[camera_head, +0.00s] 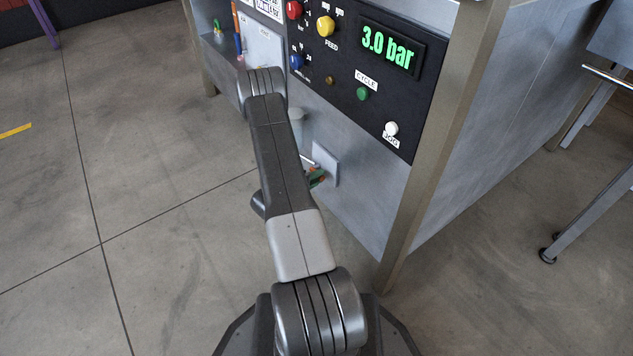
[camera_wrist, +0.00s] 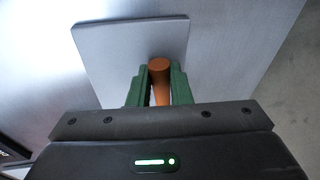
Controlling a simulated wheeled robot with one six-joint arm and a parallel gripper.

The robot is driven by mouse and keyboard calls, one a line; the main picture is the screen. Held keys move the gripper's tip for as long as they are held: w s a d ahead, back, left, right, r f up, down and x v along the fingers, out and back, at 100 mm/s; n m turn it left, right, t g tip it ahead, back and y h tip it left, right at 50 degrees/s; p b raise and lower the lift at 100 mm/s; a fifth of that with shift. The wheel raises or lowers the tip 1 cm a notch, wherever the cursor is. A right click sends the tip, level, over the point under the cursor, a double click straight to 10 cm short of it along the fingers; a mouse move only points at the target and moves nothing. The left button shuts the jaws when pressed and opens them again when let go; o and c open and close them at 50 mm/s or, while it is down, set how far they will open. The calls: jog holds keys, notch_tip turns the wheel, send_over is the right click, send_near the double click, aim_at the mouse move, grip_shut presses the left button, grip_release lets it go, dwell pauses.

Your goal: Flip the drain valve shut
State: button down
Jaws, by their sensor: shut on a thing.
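The drain valve's orange handle (camera_wrist: 160,68) shows in the wrist view, in front of a square grey plate (camera_wrist: 100,50) on the machine's side. My gripper (camera_wrist: 159,84) has its green fingers on both sides of the handle and is shut on it. In the head view my gripper (camera_head: 317,178) is at the grey plate (camera_head: 327,164), low on the machine's front, partly hidden by my arm. The handle's base and the valve body are hidden behind my gripper in the wrist view.
Above the plate is a black control panel (camera_head: 345,95) with coloured knobs, buttons and a green display (camera_head: 389,48) reading 3.0 bar. A machine leg (camera_head: 430,160) stands to the right of my arm.

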jog(key=shift+f+m+t+b, duration=0.35)
jog(key=shift+m+b, duration=0.15)
jog(key=shift+b, duration=0.25)
jog(key=shift+r, duration=0.1)
jog(key=c, duration=1.3)
grip_release()
jog(key=shift+c, duration=0.2)
jog(key=p+v, duration=0.3)
jog(key=v, duration=1)
jog(key=shift+s+a+r+p, duration=0.2)
jog(key=shift+s+a+p, duration=0.1)
jog(key=shift+p, duration=0.1)
